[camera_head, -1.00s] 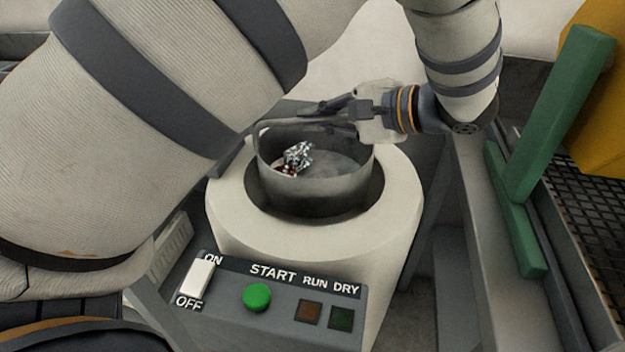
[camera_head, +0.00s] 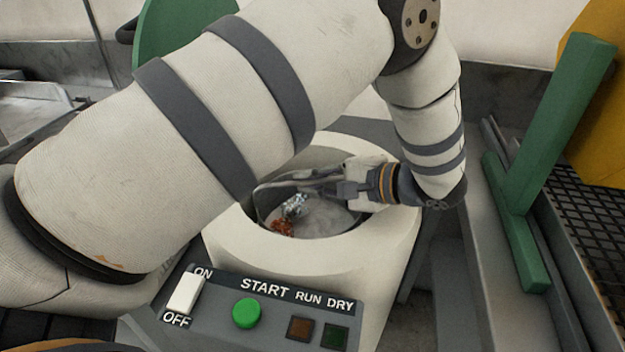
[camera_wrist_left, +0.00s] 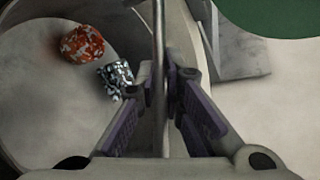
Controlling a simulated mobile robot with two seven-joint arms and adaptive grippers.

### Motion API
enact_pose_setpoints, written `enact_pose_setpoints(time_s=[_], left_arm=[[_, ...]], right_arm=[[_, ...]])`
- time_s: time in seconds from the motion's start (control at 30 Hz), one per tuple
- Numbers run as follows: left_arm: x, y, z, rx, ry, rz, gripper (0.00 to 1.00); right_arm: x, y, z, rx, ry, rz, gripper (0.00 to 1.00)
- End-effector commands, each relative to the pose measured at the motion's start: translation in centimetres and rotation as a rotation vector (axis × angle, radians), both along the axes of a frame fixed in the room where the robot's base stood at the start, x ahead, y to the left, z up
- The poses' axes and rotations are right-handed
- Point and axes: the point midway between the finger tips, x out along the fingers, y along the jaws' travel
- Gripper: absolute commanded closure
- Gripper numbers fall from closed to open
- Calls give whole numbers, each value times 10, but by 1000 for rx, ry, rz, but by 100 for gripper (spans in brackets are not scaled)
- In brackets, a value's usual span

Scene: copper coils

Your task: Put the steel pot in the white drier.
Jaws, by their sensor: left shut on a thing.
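The steel pot (camera_head: 330,216) sits down inside the round opening of the white drier (camera_head: 242,236), its rim near or below the drier's top. A silvery lump (camera_head: 294,206) and an orange-red lump (camera_head: 282,228) lie in it. My left gripper (camera_head: 308,183) is shut on the pot's far wall. In the left wrist view its fingers (camera_wrist_left: 160,90) pinch the thin wall (camera_wrist_left: 158,30) from both sides. The orange-red lump (camera_wrist_left: 82,44) and silvery lump (camera_wrist_left: 116,78) show there too. I cannot tell whether the pot touches the drier's floor. My right gripper is out of view.
A control panel (camera_head: 250,290) with a white switch (camera_head: 186,292) and green button (camera_head: 246,313) fronts the drier. A green frame (camera_head: 560,120), yellow part (camera_head: 605,110) and black mesh (camera_head: 600,225) stand right. A green disc (camera_head: 175,35) is behind my arm.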

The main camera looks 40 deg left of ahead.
Motion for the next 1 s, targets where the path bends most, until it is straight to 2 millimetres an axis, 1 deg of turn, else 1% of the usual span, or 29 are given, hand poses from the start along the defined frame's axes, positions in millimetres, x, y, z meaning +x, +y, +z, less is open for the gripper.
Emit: enact_pose_setpoints(time_s=[0.33, 0.4, 0.43, 0.47, 0.8, 0.87, 0.9, 0.93, 1.0], left_arm=[[-1, 0, -14, -4, 9, -1, 100], [-2, -1, -16, -6, 13, -1, 80], [-2, -1, -16, -7, 13, -1, 73], [-2, -1, -17, -7, 14, -2, 71], [-3, -2, -19, -10, 22, -2, 71], [-3, -2, -15, -11, 22, -2, 71], [-3, -2, -8, -14, 20, -1, 71], [-2, -5, -5, -12, 22, -3, 71], [3, -24, 0, -8, 20, -9, 71]], right_arm=[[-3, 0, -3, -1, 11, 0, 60], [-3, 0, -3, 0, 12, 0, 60], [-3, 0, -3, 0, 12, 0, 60], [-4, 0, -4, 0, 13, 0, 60], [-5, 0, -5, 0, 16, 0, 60], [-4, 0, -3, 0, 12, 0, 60], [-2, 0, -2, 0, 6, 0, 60], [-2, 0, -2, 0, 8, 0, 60], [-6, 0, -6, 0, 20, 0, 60]])
